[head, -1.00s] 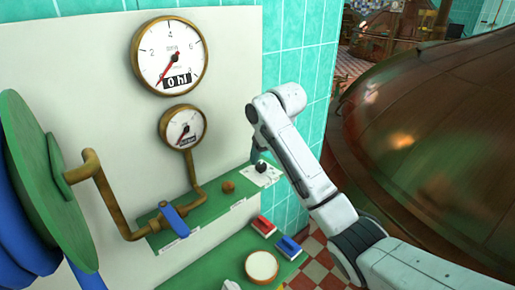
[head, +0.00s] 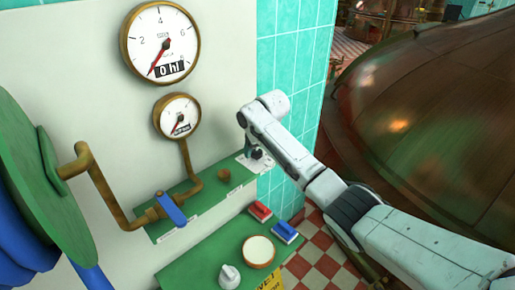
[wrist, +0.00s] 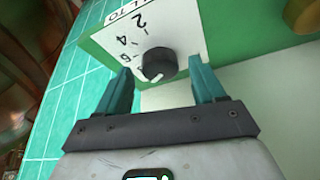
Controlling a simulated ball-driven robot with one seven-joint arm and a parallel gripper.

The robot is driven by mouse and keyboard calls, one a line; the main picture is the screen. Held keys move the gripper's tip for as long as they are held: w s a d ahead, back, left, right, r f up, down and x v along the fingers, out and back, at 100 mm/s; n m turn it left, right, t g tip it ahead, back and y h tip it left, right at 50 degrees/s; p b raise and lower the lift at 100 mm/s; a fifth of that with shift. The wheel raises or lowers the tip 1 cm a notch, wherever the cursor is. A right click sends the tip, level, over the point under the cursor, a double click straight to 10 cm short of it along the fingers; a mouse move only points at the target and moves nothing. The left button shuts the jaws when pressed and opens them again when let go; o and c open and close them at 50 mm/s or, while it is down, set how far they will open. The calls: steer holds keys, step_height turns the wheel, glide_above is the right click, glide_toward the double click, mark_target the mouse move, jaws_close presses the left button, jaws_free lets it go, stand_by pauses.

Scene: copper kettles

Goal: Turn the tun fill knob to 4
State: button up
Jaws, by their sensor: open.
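The tun fill knob is a small round black knob (wrist: 158,65) on a white plate (wrist: 183,32) marked 2, 4, 6 and 8 in the wrist view. A short white mark shows on its lower edge, pointing away from the 2 and 4. My open gripper (wrist: 160,68) has one teal finger on each side of the knob, with gaps showing; contact is not visible. In the head view my gripper (head: 256,151) is at the white plate (head: 253,163), largely hiding the knob. The large gauge (head: 160,44) shows 0 hl.
A small gauge (head: 177,116) and brown pipe stand left of the knob, with a blue lever (head: 172,208) lower left. A green panel below holds red (head: 259,212) and blue (head: 285,232) switches. A copper kettle (head: 430,120) fills the right.

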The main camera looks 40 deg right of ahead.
steer(key=shift+c, duration=0.4)
steer(key=c, duration=1)
